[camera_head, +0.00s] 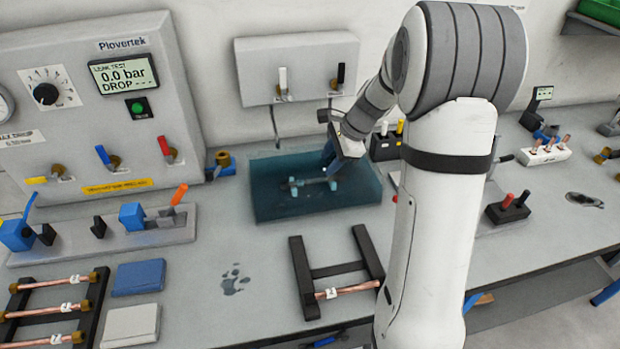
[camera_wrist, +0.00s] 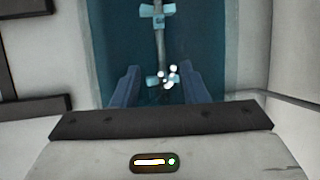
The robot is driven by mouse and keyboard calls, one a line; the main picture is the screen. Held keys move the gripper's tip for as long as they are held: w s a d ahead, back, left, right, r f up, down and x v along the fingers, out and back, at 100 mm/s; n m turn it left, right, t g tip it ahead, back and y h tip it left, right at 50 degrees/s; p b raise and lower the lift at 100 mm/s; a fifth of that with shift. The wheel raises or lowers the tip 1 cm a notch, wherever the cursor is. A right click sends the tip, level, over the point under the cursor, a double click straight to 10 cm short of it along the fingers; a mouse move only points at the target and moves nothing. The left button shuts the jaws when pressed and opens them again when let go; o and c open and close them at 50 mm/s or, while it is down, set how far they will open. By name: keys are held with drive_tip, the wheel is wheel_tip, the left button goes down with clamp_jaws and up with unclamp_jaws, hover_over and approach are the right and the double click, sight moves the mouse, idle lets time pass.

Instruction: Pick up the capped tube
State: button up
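A tube (camera_head: 310,182) lies under the blue-tinted water of the tank (camera_head: 262,208), resting on light blue supports. It also shows in the wrist view (camera_wrist: 160,38), running up and down the picture between blue supports. White bubbles (camera_wrist: 170,74) cluster at its near end, so I cannot make out a cap there. My gripper (camera_head: 332,168) reaches down into the right part of the tank. In the wrist view its two blue fingers (camera_wrist: 160,84) are open, one on each side of the tube's near end, with gaps to both sides.
Copper tubes with brass ends lie on a black rack (camera_head: 92,310) at front left. Another black rack (camera_head: 302,280) holds one copper tube (camera_head: 350,290) in front of the tank. A leak-test panel (camera_head: 70,130) stands left; a grey box (camera_head: 300,65) hangs behind.

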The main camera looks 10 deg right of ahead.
sight(317, 179)
drive_tip(key=x, duration=0.5)
drive_tip(key=p+x, duration=0.1)
drive_tip(key=x, duration=0.1)
drive_tip(key=shift+w+d+f, duration=0.15)
drive_tip(key=shift+d+f, duration=0.05)
drive_tip(key=shift+f, duration=0.3)
drive_tip(key=shift+c, duration=0.2)
clamp_jaws()
